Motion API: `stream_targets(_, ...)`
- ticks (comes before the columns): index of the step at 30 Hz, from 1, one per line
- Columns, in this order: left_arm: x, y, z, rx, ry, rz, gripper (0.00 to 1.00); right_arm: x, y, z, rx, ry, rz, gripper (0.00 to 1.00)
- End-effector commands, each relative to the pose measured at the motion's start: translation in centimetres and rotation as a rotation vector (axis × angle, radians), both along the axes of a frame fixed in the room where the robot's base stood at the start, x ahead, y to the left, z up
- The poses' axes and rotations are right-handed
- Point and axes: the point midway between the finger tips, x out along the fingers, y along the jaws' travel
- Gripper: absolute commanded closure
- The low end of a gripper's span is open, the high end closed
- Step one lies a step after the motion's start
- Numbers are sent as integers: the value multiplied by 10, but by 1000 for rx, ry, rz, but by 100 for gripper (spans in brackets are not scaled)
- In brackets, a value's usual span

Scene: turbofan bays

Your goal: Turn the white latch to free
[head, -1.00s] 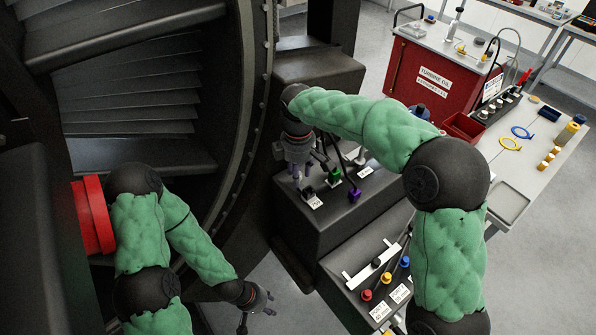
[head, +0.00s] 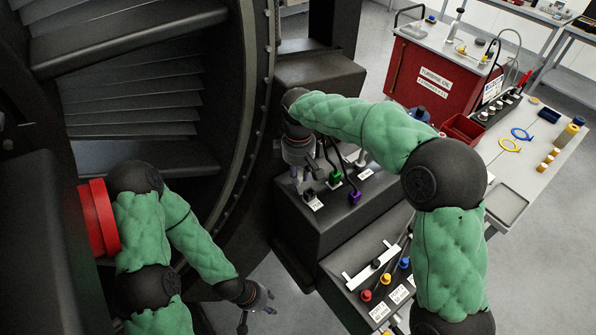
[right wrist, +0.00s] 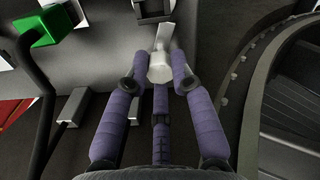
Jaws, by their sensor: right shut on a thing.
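The white latch (right wrist: 160,68) shows in the right wrist view as a pale rounded knob with a flat bar rising from it. My right gripper (right wrist: 160,84) has its purple padded fingers closed around the knob, one on each side and one below. In the head view my right gripper (head: 297,182) points down at the left edge of the dark box (head: 325,228), and the latch is hidden there. My left gripper (head: 264,302) hangs low, away from the boxes, with its dark fingers apart and nothing between them.
A green connector (head: 334,177) and a purple connector (head: 355,197) with black cables stand just right of my right gripper. The curved engine casing (head: 247,150) is close on the left. A lower panel (head: 350,282) carries coloured knobs. A red cart (head: 435,85) stands behind.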

Motion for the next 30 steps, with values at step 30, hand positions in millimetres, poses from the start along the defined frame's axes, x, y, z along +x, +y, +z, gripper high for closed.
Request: stream_targets(30, 0, 0, 16, 0, 0, 0, 60, -3, 0, -3, -8, 5, -951, 100)
